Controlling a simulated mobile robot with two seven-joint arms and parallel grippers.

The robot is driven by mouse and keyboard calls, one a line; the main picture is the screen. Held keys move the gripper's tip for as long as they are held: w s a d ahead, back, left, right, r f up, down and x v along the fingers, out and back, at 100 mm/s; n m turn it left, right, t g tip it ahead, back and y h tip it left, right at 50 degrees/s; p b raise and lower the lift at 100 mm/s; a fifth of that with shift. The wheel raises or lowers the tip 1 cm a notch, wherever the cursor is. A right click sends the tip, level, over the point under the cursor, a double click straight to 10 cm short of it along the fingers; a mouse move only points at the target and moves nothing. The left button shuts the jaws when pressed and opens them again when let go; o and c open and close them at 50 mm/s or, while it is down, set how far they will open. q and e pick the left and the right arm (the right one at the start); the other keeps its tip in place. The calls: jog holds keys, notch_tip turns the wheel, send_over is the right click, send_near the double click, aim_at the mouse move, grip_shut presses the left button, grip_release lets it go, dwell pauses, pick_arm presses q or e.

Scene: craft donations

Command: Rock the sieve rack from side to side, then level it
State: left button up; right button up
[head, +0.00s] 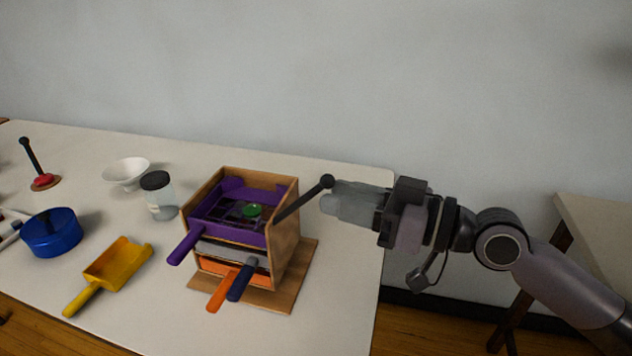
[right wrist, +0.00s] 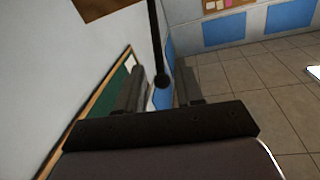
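The sieve rack (head: 287,237) is a wooden frame on a flat wooden base board (head: 303,275). It holds a purple sieve (head: 247,234) on top, with a grey layer and an orange tray (head: 222,270) below. A green round piece (head: 253,210) lies in the purple sieve. The rack looks about level; a slight tilt cannot be told. A black lever (head: 302,201) slants up and right from its right side to a ball knob. My right gripper (head: 333,196) is open at the knob; in the right wrist view the knob (right wrist: 161,78) sits between the spread fingers, apart from both.
Left of the rack are a clear jar with a black lid (head: 160,195), a white bowl (head: 127,173), a yellow scoop (head: 117,265), a blue round container (head: 52,233) and a red-based stick (head: 45,181). Sieve handles stick out at the front. The table's right edge lies beneath my right arm.

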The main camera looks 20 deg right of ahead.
aim_at(315, 190)
jog(key=shift+p+x, duration=0.55)
jog(key=shift+x, duration=1.8)
jog(key=shift+w, duration=0.1)
grip_shut()
